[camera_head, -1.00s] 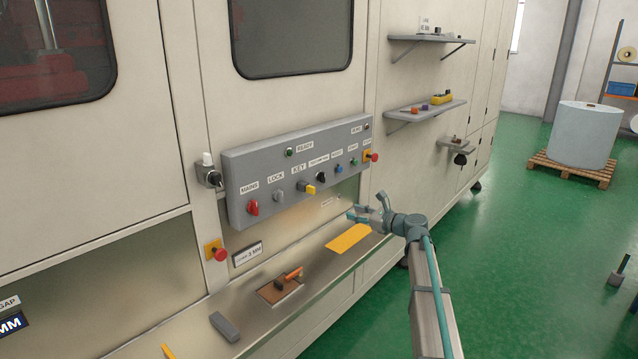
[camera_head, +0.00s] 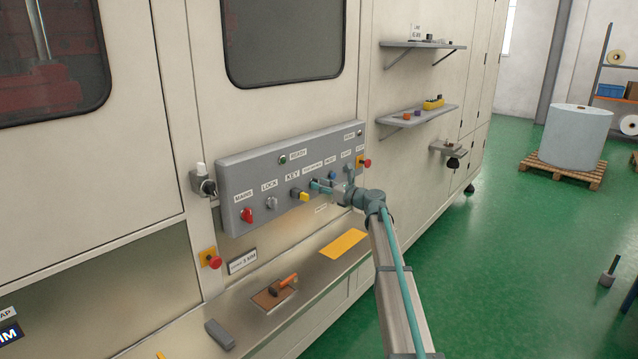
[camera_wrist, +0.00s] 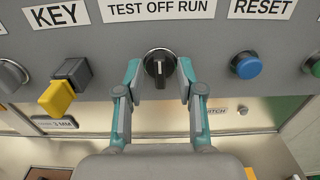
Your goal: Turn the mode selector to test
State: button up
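The mode selector (camera_wrist: 160,68) is a round black knob with a pale pointer line, under the label TEST OFF RUN (camera_wrist: 160,9) in the wrist view. Its handle points roughly straight up and down, in line with the middle word OFF. My gripper (camera_wrist: 160,80) has one teal finger on each side of the knob. The fingers are apart, with a small gap visible between them and the knob. In the head view my gripper (camera_head: 318,186) is at the grey control panel (camera_head: 232,170) and mostly hides the selector.
The yellow key switch (camera_wrist: 58,96) is close left of my gripper, and the blue RESET button (camera_wrist: 246,65) is close right. A red MAINS knob (camera_head: 247,215) and a red emergency button (camera_head: 366,162) sit on the panel. A ledge (camera_head: 310,255) runs below.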

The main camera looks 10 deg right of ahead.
jog(key=shift+w+a, duration=0.4)
jog(key=shift+w, duration=0.05)
grip_shut()
jog(key=shift+f+n+b, duration=0.15)
jog(key=shift+n+b, duration=0.15)
jog(key=shift+b, duration=0.15)
jog(key=shift+a+n+b, duration=0.1)
jog(key=shift+n+b, duration=4.6)
jog(key=shift+b, duration=0.7)
